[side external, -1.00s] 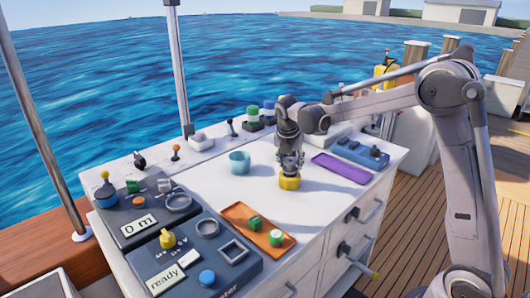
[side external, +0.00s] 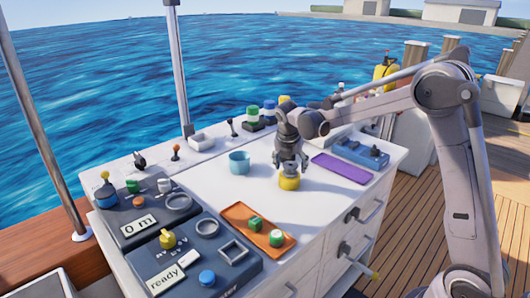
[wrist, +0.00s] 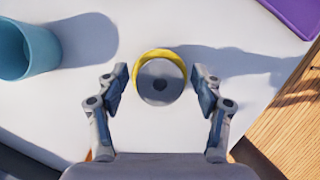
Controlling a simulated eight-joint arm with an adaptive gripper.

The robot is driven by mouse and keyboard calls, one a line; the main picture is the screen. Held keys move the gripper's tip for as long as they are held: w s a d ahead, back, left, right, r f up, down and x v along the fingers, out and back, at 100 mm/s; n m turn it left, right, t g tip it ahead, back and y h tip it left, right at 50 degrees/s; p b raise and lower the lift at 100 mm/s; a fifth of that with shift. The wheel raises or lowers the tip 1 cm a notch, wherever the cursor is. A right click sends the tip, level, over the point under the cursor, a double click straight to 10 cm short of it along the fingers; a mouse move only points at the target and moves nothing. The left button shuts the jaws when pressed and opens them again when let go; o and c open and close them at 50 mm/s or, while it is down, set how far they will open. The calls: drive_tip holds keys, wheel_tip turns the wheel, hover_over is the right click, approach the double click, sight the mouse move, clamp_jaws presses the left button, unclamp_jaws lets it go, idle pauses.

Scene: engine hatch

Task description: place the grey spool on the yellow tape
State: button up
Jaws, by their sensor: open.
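The yellow tape (side external: 289,183) lies on the white worktop right of the teal cup. The grey spool (wrist: 160,82) rests on top of the tape; in the wrist view a yellow crescent of the tape (wrist: 160,54) shows along its far side. The spool looks level. My gripper (side external: 290,167) is above them with its fingers pointing down. In the wrist view my gripper (wrist: 160,82) is open, with one finger on each side of the spool and a gap on both sides.
A teal cup (side external: 239,162) stands left of the tape. A purple tray (side external: 342,168) lies to the right. An orange tray (side external: 240,218) with green blocks is in front. Dark control panels (side external: 150,212) fill the left side. The worktop's edge is close on the right.

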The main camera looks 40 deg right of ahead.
drive_tip(key=v, duration=1.2)
drive_tip(key=s+a+f+m+t+y, duration=0.2)
drive_tip(key=s+a+m, duration=0.3)
drive_tip(key=s+m, duration=0.5)
drive_tip(key=s+a+f+m+t+y, duration=0.2)
drive_tip(key=s+a+m, duration=0.4)
drive_tip(key=s+m, duration=0.4)
drive_tip(key=f+m+t, duration=0.1)
drive_tip(key=f+m, duration=0.1)
drive_tip(key=m, duration=0.1)
drive_tip(key=shift+s+m, duration=0.3)
drive_tip(key=shift+m, duration=0.1)
